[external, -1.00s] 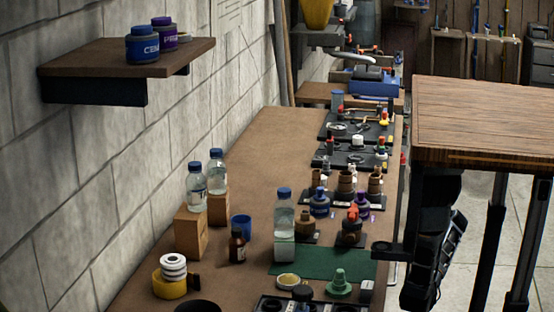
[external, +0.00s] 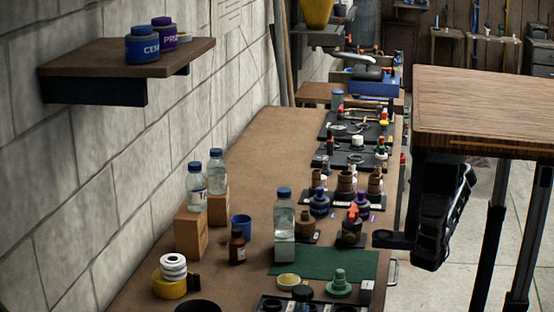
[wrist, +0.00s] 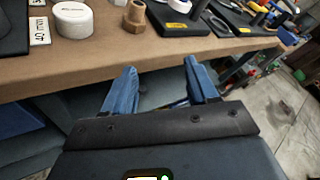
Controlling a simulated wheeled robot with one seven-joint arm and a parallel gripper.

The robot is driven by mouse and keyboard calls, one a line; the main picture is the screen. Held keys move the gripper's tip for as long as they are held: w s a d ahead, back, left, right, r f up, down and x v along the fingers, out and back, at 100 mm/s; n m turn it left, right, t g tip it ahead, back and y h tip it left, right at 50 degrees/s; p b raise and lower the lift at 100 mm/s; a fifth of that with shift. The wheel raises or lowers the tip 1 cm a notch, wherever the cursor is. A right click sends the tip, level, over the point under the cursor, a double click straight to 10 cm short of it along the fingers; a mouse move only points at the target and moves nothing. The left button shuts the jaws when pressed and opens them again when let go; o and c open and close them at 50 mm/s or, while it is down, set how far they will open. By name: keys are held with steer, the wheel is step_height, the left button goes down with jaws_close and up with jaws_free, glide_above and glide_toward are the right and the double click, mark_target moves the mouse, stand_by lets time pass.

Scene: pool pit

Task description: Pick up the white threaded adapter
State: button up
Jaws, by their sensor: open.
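A short white cylinder (wrist: 73,20) stands on the brown bench top in the wrist view, beside a "40 mm" label. I cannot make out a thread on it. In the external view a small white piece (external: 357,140) sits on a black tray; I cannot tell whether it is the adapter. My gripper (wrist: 160,86) shows two blue fingers spread wide apart with nothing between them. It is off the bench's front edge, and the white cylinder lies beyond it, up and left. In the external view my dark arm is beside the bench's right edge, partly under the wooden top; its fingers cannot be made out.
A brown fitting (wrist: 135,18) stands right of the white cylinder, with black trays (wrist: 178,20) further right. The bench (wrist: 60,72) edge crosses in front of my fingers. A wooden-topped table (external: 485,110) stands right of the bench. Bottles (external: 284,212) and fittings crowd the bench's near half.

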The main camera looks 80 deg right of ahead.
mark_target(352, 170)
steer(key=w+r+m+y+p, duration=0.1)
steer(key=w+p, duration=0.1)
steer(key=w, duration=0.3)
steer(key=w+r+m+y+p, duration=0.1)
steer(key=w+p, duration=0.1)
steer(key=w, duration=0.3)
steer(key=w+d+r+m+y+p, duration=0.1)
steer(key=w+p, duration=0.1)
steer(key=w, duration=0.4)
steer(key=shift+r+t+y, duration=0.3)
steer(key=shift+y, duration=0.1)
steer(key=x, duration=0.2)
steer(key=shift+w+f, duration=0.2)
steer(key=shift+w, duration=0.1)
steer(key=shift+x, duration=2.65)
steer(key=shift+s+d+f, duration=0.1)
steer(key=shift+c, duration=0.3)
jaws_close()
